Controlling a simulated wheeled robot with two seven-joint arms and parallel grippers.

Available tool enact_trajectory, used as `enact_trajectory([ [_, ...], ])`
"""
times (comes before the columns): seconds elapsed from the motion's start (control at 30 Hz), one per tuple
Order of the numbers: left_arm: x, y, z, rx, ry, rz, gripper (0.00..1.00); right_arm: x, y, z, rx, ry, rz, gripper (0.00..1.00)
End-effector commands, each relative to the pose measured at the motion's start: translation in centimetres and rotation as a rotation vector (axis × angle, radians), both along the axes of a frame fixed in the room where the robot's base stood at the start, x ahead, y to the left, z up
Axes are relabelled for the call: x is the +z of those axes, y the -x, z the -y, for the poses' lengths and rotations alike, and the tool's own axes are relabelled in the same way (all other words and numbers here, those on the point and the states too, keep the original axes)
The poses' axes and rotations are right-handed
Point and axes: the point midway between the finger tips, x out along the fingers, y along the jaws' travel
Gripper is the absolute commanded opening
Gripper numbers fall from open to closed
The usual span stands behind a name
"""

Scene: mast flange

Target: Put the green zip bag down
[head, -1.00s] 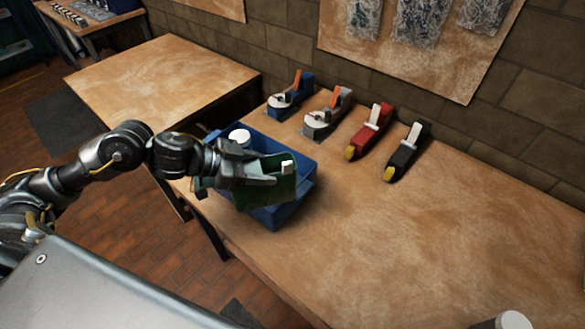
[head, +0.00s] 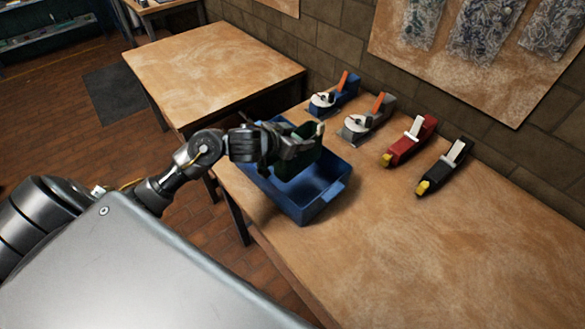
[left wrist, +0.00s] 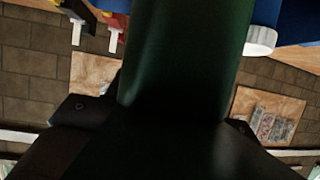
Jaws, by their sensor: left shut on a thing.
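The green zip bag (head: 308,139) is dark green and hangs over the back part of a blue open bin in the head view. My left gripper (head: 297,146) is shut on the bag's upper part. In the left wrist view the green zip bag (left wrist: 185,60) fills the middle, and the dark gripper fingers (left wrist: 165,115) sit on either side of it. The bag hides part of the bin, so I cannot tell whether its lower edge touches anything. My right gripper is not in view.
The blue bin (head: 312,212) stands at the wooden table's left edge. Blue (head: 334,95), grey (head: 366,119), red (head: 409,142) and black (head: 444,167) tool-like dispensers line the back by the wall. The table's front right (head: 440,260) is clear. A second table (head: 210,70) stands behind.

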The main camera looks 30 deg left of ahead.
Motion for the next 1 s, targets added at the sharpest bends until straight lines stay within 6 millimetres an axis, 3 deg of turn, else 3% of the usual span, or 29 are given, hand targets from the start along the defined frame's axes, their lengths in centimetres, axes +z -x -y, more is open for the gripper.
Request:
enact_trajectory([
  [0.03,-1.7,0.1,0.0,0.002,0.004,-0.005,0.12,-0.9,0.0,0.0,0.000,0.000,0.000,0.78],
  [0.2,-4.1,0.1,0.0,0.001,0.004,-0.002,0.12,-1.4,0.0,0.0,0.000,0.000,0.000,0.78],
  [0.43,-4.8,0.0,0.0,-0.002,0.001,0.001,0.12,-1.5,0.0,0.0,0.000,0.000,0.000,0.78],
  [0.7,-8.1,0.1,0.0,-0.001,0.002,-0.002,0.12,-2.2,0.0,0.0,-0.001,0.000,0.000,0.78],
  [1.0,-8.3,0.0,0.0,-0.002,0.001,0.002,0.12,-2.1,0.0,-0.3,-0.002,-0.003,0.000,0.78],
])
